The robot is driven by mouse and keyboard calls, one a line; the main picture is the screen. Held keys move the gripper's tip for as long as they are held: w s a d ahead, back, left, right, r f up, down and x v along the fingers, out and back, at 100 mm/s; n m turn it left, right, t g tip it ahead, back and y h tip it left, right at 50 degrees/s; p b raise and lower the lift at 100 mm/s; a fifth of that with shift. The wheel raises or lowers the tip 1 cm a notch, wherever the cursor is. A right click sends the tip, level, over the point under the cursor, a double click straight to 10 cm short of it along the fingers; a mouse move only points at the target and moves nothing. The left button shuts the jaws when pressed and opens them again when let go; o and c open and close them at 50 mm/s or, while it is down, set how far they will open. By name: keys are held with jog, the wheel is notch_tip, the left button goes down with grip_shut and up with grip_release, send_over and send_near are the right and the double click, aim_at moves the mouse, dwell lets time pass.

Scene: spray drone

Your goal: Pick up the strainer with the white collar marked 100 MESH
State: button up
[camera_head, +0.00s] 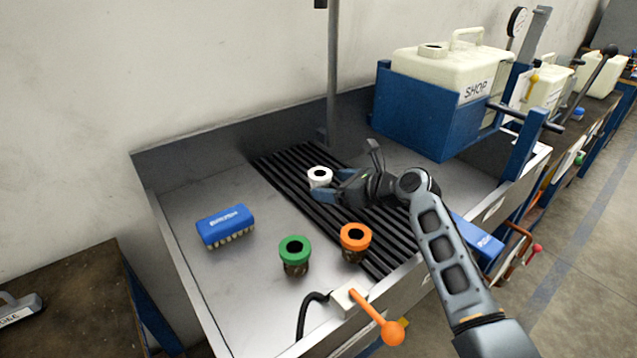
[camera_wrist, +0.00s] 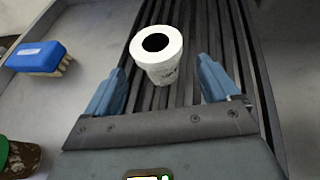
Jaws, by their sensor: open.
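The strainer with the white collar (camera_head: 320,175) stands upright on the black slatted grate in the sink. In the wrist view the white strainer (camera_wrist: 157,58) is ahead of the jaws, a little left of centre between the fingertips. Any marking on its collar is too small to read. My gripper (camera_head: 322,192) is open and low beside it, with empty space between the two blue fingers (camera_wrist: 162,88). A green-collared strainer (camera_head: 295,252) and an orange-collared strainer (camera_head: 355,240) stand nearer the front. The green one (camera_wrist: 8,160) also shows at the wrist view's left edge.
A blue brush (camera_head: 226,226) lies on the metal basin at left. A vertical post (camera_head: 332,80) rises behind the grate (camera_head: 290,180). A blue holder with a cream SHOP tank (camera_head: 440,70) stands at back right. An orange-handled valve (camera_head: 380,320) is at the front edge.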

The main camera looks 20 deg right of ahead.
aim_at(326, 181)
jog(key=shift+r+x, duration=0.15)
jog(key=shift+x, duration=1.05)
jog(key=shift+r+x, duration=0.15)
jog(key=shift+x, duration=1)
jog(key=shift+w, duration=0.15)
jog(key=shift+c, duration=0.3)
jog(key=c, duration=1.1)
jog(key=shift+r, duration=0.1)
